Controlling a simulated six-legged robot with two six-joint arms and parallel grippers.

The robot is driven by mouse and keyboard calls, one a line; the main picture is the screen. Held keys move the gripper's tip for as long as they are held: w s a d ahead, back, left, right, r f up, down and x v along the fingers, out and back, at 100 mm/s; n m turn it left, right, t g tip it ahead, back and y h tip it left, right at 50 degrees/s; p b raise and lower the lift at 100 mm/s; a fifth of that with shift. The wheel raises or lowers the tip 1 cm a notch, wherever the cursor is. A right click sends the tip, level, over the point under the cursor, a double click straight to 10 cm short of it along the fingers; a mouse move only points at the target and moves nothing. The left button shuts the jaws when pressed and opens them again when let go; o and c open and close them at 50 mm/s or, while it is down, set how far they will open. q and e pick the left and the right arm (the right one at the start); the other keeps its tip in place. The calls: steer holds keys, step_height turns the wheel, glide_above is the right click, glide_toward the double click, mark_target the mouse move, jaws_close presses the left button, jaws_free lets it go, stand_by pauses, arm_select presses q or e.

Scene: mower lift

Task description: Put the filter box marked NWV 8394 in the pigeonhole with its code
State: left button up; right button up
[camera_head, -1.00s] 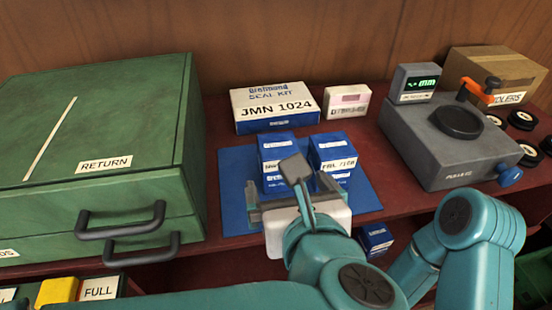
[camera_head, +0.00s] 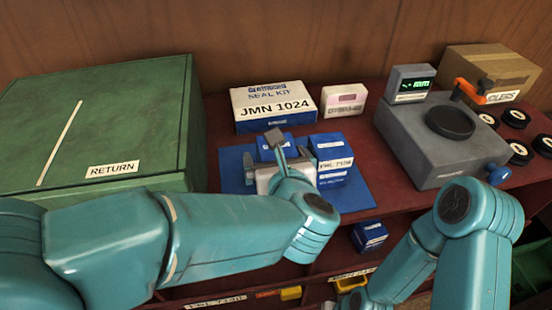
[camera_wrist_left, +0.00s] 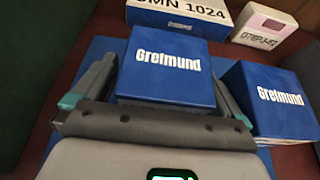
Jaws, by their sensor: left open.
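Two blue filter boxes stand on the blue mat (camera_head: 355,196). The right-hand box (camera_head: 331,150) has a white label that seems to read YHL 71-something; it also shows in the left wrist view (camera_wrist_left: 275,97). The left-hand box (camera_head: 268,154) is mostly hidden by my gripper, and its code is not readable. My left gripper (camera_head: 275,160) is open at this left-hand box. In the left wrist view the box's Gretmund face (camera_wrist_left: 166,64) shows between the two fingers (camera_wrist_left: 163,85). I read NWV 8394 nowhere. My right gripper is out of view.
A JMN 1024 seal kit box (camera_head: 274,106) and a small white-pink box (camera_head: 344,100) stand behind the mat. A green RETURN cabinet (camera_head: 100,130) is at left, a grey device (camera_head: 440,140) at right. Labelled pigeonholes (camera_head: 215,302) and a small blue box (camera_head: 369,236) are below.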

arm_select(q)
steer(key=shift+s+d, duration=0.1)
steer(key=c, duration=1.4)
